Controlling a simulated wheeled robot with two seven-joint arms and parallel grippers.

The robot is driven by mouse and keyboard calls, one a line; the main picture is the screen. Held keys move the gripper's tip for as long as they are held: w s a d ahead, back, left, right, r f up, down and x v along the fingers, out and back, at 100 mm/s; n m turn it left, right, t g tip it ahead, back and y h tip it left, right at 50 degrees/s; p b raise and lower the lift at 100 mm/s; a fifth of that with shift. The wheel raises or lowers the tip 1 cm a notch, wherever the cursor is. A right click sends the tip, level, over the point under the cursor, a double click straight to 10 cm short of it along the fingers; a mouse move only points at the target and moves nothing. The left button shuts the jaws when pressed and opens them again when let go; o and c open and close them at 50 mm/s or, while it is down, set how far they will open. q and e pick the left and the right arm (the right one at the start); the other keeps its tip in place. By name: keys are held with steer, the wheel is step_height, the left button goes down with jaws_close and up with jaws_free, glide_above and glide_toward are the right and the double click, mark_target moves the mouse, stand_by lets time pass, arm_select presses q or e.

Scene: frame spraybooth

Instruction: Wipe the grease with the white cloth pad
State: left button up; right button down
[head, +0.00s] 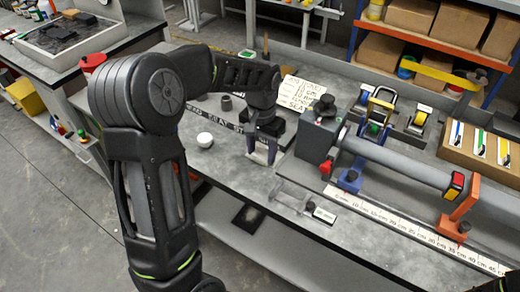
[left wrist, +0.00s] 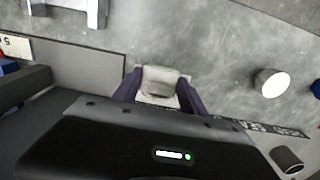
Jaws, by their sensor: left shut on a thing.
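My left gripper (head: 262,153) points down over the grey workbench (head: 225,175), left of the clamp fixture. In the left wrist view its two dark fingers (left wrist: 159,92) are closed on the white cloth pad (left wrist: 160,82), which looks pale grey and blocky between them. I cannot tell whether the pad touches the bench top. No grease patch can be made out clearly on the bench. My right gripper is not in view.
A white round cup (head: 205,140) and a dark cylinder (head: 226,103) stand left of the gripper. A grey bracket (head: 290,194) lies in front of it. The dark block (head: 318,135) and long tube (head: 400,160) crowd the right. A written sign (head: 302,93) is behind.

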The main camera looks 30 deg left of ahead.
arm_select(q)
steer(key=shift+d+f, duration=0.1)
steer(key=shift+d, duration=1.25)
steer(key=shift+a, duration=0.15)
steer(key=shift+a, duration=1.45)
steer(key=shift+a+f, duration=0.1)
steer(key=shift+a, duration=1.35)
steer(key=shift+s, duration=0.1)
steer(key=shift+d, duration=1.55)
